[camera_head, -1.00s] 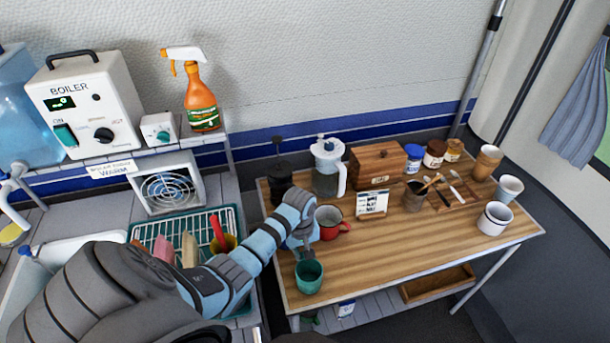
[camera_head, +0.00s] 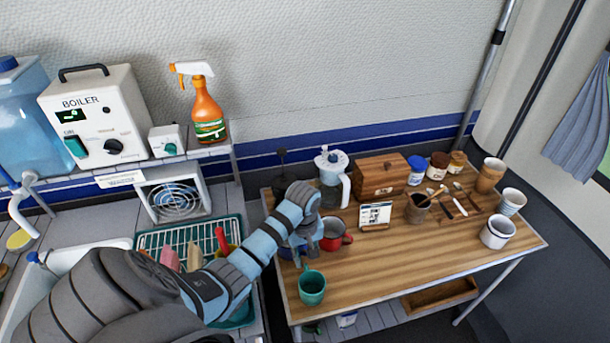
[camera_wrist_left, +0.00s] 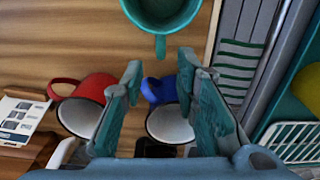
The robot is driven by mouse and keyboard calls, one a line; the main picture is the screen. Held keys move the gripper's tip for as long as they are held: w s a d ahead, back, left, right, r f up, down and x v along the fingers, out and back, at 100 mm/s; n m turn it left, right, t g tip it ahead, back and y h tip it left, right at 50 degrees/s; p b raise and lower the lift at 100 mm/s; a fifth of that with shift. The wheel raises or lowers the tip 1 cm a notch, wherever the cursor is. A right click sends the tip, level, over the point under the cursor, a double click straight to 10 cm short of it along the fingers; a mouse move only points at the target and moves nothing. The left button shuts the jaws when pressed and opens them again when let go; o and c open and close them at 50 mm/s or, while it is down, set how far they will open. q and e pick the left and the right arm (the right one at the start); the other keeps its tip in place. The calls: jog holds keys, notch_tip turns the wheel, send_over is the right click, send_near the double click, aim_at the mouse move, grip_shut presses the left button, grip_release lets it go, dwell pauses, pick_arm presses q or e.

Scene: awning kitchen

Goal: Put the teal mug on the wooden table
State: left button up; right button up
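The teal mug (camera_head: 312,290) stands upright on the wooden table (camera_head: 400,265), near its front left corner. Its handle points toward the back. In the left wrist view the teal mug (camera_wrist_left: 160,12) is partly cut off at the top, with its handle toward my fingers. My left gripper (camera_head: 302,250) is just behind the mug, above the table. In the left wrist view the fingers of my left gripper (camera_wrist_left: 160,65) are apart with nothing held between them. The mug is apart from the fingertips. My right gripper is out of view.
A red mug (camera_head: 334,236) and a blue mug (camera_wrist_left: 168,118) stand close to my left gripper. A glass jug (camera_head: 330,190), wooden box (camera_head: 381,180) and card (camera_head: 376,215) are behind. White mugs (camera_head: 496,233) stand at the right. The table's front middle is clear.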

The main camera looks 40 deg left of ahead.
pick_arm(q)
notch_tip(320, 180, up, 6)
jog(key=shift+r+p, duration=0.2)
jog(key=shift+p, duration=0.1)
dwell(0.3)
